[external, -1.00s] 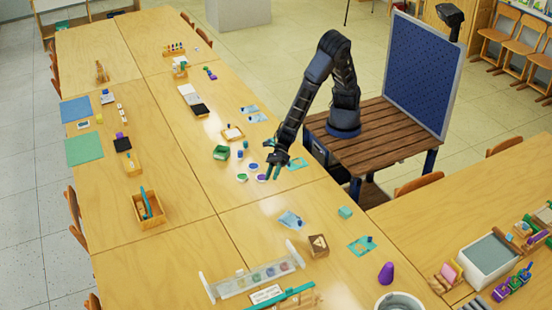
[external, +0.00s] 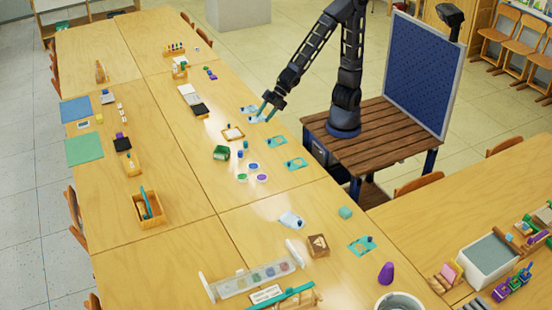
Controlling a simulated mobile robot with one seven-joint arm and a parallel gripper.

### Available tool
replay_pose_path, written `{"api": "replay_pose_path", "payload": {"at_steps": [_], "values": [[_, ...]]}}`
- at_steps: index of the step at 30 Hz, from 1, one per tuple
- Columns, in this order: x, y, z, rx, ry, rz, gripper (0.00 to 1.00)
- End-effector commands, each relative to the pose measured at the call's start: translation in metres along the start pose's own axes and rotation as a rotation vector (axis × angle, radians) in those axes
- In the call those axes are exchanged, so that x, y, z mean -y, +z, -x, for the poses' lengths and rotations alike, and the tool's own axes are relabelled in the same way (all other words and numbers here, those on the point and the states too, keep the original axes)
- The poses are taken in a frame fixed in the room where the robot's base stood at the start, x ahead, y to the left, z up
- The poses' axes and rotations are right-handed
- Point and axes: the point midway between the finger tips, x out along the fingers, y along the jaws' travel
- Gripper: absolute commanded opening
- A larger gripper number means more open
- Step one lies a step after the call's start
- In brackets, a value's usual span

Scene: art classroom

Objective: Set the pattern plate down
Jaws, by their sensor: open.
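Several flat plates with small dark knobs lie on the long wooden table; I cannot tell which is the pattern plate. Teal plates (external: 270,142) and (external: 291,165) lie near the table's right edge, and another teal plate (external: 355,248) lies closer to the camera. Pale blue plates lie at the back (external: 246,109) and nearer the front (external: 287,217). A further pale blue plate (external: 253,120) is right by my fingertips and partly covered. My gripper (external: 267,113) is open, pointing down over that spot. Whether it touches the plate cannot be told. Nothing shows between its fingers.
A green box (external: 221,153), a small framed tray (external: 233,134) and several round colored dishes (external: 253,167) lie left of and in front of the gripper. Bare tabletop lies around (left middle).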

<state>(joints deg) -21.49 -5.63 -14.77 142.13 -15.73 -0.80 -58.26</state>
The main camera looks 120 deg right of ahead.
Motion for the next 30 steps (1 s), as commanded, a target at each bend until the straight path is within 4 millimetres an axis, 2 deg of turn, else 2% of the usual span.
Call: {"api": "replay_pose_path", "payload": {"at_steps": [1, 5, 11, 21, 27, 30], "values": [[-0.002, 0.007, 0.016, 0.014, -0.006, -0.072, 0.40], [0.002, 0.021, 0.054, 0.059, -0.038, -0.272, 0.40], [0.017, 0.039, 0.113, 0.130, -0.084, -0.571, 0.40], [0.062, 0.055, 0.212, 0.265, -0.136, -1.054, 0.40], [0.092, 0.056, 0.254, 0.339, -0.152, -1.268, 0.40], [0.102, 0.055, 0.265, 0.362, -0.157, -1.326, 0.40]]}}
